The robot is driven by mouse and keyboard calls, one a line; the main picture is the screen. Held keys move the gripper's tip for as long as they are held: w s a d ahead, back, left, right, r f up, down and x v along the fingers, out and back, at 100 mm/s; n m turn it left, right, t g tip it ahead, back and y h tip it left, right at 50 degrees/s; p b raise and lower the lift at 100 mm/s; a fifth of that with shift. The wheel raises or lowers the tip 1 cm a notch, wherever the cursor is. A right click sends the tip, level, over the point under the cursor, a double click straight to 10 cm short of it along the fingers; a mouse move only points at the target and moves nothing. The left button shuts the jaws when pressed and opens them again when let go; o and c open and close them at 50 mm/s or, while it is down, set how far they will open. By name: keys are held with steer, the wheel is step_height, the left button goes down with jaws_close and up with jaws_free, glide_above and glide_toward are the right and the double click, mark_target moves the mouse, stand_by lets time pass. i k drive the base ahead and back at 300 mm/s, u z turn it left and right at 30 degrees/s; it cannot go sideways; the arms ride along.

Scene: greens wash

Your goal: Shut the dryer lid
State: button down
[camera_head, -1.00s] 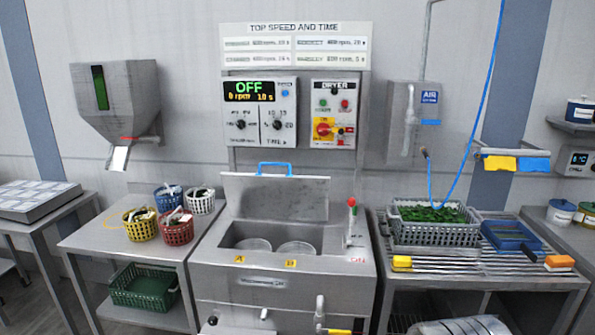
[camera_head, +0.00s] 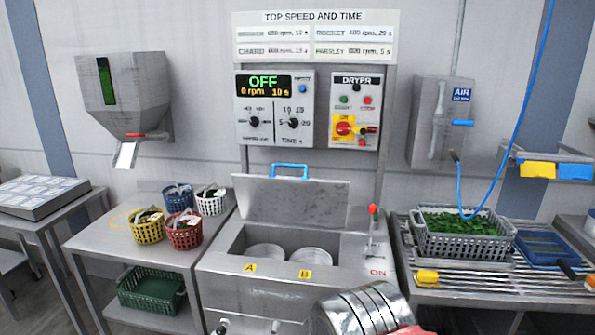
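The dryer (camera_head: 228,262) stands in the middle, a steel box with an open top. Its lid (camera_head: 305,204) is raised and leans back behind the opening, with a blue handle (camera_head: 289,166) on its upper edge. Two round drums show inside, behind labels A (camera_head: 249,267) and B (camera_head: 305,273). A red-topped lever (camera_head: 372,212) stands upright at the right of the opening, near the word ON. A banded metal part of my arm shows at the bottom edge, in front of the dryer. The fingers of my gripper are not seen.
Several small baskets (camera_head: 185,236) stand on the left table. A grey crate of greens (camera_head: 455,247) sits on the right rack. A blue air hose (camera_head: 511,130) hangs at the right. The control panel (camera_head: 275,132) reads OFF, 0 rpm. Space above the opening is clear.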

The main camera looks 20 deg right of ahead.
mark_target(304, 200)
steer(key=u, duration=0.1)
steer(key=i, duration=1.05)
steer(key=z, duration=0.35)
